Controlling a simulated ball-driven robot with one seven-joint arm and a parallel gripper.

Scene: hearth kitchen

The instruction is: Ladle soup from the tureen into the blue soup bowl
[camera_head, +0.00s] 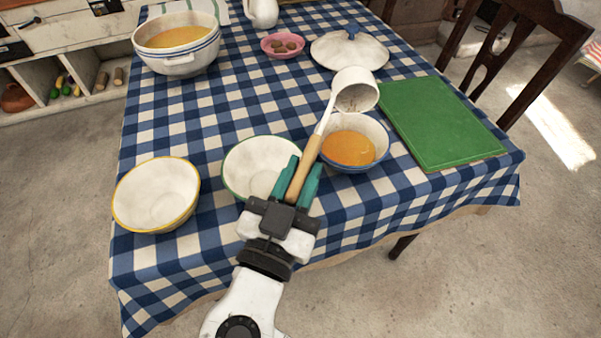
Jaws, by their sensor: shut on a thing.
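My gripper (297,182) is shut on the wooden handle of a ladle (357,90). The ladle's white cup is tipped over the far side of the blue soup bowl (372,160), above its rim. Its inside faces toward me and shows only brownish traces. The blue-rimmed bowl holds orange soup (348,149). The white tureen (176,65) with blue bands stands at the back left of the table, open, with orange soup inside.
An empty green-rimmed bowl (245,165) stands partly behind my gripper. An empty yellow-rimmed bowl (157,193) is at left. A green board (441,122) lies right. A white lid (348,52), a pink dish (283,45) and a white jug (262,12) are farther back.

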